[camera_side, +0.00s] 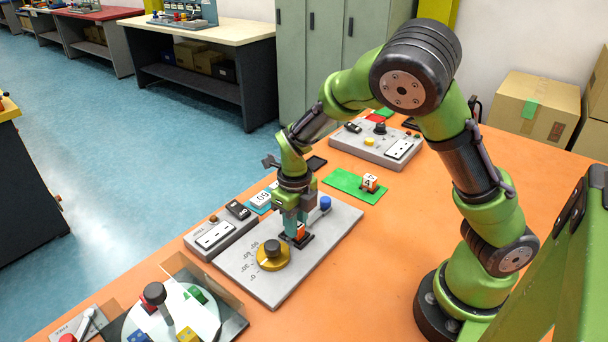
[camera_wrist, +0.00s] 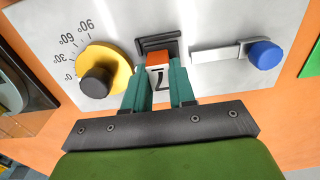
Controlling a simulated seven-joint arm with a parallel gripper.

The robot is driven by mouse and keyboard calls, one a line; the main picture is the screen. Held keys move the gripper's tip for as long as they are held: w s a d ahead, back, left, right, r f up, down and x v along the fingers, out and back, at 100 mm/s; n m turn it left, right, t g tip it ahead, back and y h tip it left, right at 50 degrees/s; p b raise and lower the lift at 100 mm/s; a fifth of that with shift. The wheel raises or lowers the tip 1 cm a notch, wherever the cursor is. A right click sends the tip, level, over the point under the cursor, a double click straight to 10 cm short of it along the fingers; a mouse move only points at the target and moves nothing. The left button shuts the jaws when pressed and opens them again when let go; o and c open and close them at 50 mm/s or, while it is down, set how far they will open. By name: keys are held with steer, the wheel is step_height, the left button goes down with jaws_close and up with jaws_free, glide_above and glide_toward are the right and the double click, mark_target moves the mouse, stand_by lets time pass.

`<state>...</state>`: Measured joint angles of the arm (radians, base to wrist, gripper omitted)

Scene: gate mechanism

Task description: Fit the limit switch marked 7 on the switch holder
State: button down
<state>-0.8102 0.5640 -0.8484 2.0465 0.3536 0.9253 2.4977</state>
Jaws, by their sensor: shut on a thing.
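The limit switch marked 7 (camera_wrist: 157,76) is a small white block with an orange end, held between my gripper's two teal fingers (camera_wrist: 160,84). In the side view my gripper (camera_side: 296,228) points down over the grey plate, and the orange part of the switch (camera_side: 300,232) shows at its fingertips. The switch holder (camera_wrist: 158,42) is a black frame on the plate, right beside the orange end in the wrist view. In the side view the holder's black base (camera_side: 304,242) shows just below the switch. I cannot tell whether the switch touches or sits in it.
A yellow dial with a black knob (camera_side: 272,255) and an angle scale is left of the holder. A blue knob (camera_side: 325,203) on a slide is on the other side. A grey panel (camera_side: 220,235) adjoins the plate. A marked block (camera_side: 369,182) stands on a green mat.

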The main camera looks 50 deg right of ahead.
steer(key=c, duration=0.8)
jaws_free()
steer(key=shift+c, duration=0.2)
